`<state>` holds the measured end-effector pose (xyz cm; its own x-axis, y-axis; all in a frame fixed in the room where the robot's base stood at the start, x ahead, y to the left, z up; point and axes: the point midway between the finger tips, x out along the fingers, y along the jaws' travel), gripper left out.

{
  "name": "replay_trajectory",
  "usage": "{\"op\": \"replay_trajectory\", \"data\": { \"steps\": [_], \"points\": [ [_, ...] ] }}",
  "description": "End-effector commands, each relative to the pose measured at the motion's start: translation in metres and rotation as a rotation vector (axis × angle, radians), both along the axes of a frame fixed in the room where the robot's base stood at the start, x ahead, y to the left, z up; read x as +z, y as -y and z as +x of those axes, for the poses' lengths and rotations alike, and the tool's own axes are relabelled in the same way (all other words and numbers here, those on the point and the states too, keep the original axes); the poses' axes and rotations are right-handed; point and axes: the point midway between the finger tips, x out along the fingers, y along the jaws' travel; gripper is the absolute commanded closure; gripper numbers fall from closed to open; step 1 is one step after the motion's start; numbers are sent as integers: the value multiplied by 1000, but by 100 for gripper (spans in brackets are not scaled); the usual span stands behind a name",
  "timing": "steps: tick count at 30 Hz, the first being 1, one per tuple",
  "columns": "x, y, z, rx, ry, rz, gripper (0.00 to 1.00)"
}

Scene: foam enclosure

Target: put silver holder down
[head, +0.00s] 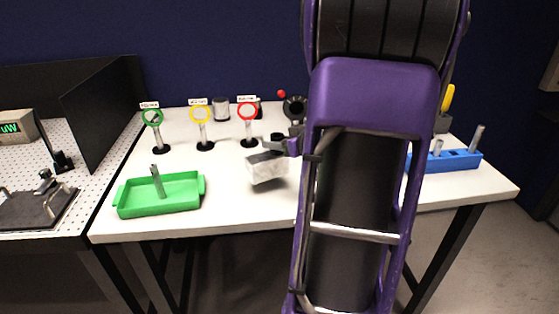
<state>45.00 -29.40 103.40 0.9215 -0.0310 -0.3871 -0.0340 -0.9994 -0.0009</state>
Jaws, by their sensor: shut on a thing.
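A silver block-shaped holder (266,169) is near the middle of the white table, just left of my arm. My gripper (270,149) is at its top and shut on it. The holder looks slightly tilted, with a dark shadow below it. I cannot tell for sure whether its underside touches the table. My large purple and black arm hides the table to the right of the holder and part of my gripper.
A green tray (160,207) with a grey post in it is at the front left. Green (152,118), yellow (201,115) and red (248,112) ring signs stand behind. A blue rack (460,161) is at the right. White table surface (225,180) is clear between tray and holder.

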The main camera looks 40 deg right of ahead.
Motion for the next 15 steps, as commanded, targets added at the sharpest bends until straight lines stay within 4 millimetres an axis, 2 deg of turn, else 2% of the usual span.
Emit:
{"op": "replay_trajectory", "data": {
  "steps": [4, 9, 15],
  "points": [
    [-10, 0, 1, 0, 3, 1, 100],
    [-35, 0, 1, 1, 3, 1, 100],
    [-36, 0, 1, 2, 5, -2, 100]
  ]
}}
